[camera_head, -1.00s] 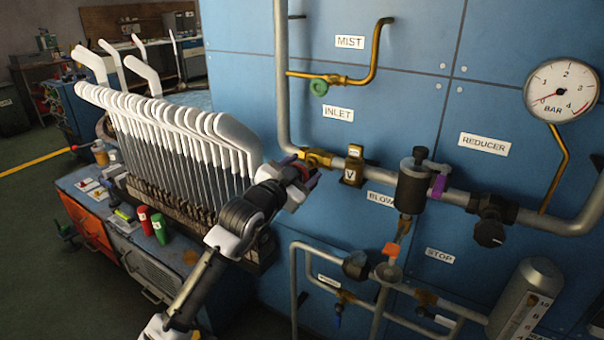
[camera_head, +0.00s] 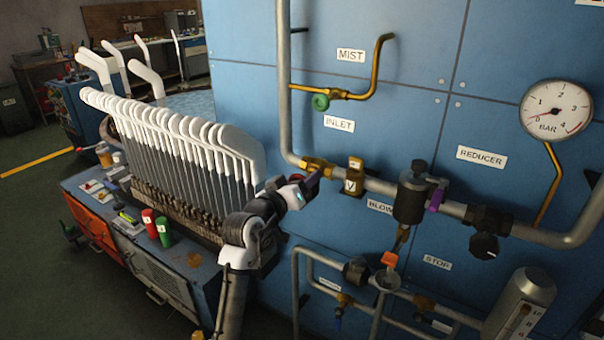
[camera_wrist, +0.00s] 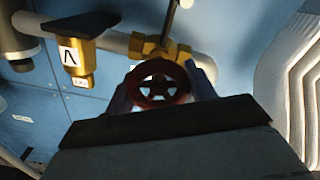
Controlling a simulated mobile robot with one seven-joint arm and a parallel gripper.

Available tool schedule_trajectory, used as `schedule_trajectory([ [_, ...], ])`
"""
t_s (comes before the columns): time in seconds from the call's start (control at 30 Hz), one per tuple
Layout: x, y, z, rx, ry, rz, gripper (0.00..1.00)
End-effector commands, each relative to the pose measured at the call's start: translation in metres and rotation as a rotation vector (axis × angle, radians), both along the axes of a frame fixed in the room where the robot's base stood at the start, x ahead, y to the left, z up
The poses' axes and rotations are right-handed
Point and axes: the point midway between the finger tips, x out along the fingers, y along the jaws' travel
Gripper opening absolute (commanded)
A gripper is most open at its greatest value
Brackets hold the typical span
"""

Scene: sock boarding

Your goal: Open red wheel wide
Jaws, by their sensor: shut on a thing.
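The red wheel (camera_wrist: 158,101) is a small spoked handwheel on a brass valve (camera_wrist: 160,48), seen face-on in the wrist view. In the head view a bit of the wheel (camera_head: 297,178) shows at the brass inlet valve (camera_head: 317,164), below the INLET label (camera_head: 339,124). My gripper (camera_wrist: 160,88) is shut on the red wheel, with one finger on each side of its rim. In the head view my gripper (camera_head: 308,187) reaches the valve from the lower left and hides most of the wheel.
A brass V block (camera_head: 355,178) sits on the pipe just right of the valve. A pressure gauge (camera_head: 556,108) hangs at the right. White sock forms (camera_head: 170,125) stand in a dense row left of my arm. Red (camera_head: 149,222) and green (camera_head: 164,232) cylinders stand on the bench.

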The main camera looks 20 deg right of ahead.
Motion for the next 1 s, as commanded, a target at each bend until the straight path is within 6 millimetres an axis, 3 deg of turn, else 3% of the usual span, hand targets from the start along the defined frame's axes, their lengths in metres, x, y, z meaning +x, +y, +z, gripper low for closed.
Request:
schedule_trajectory([
  [1.0,0.0018,0.0006,-0.0006,-0.59,0.762,0.001,0.32],
])
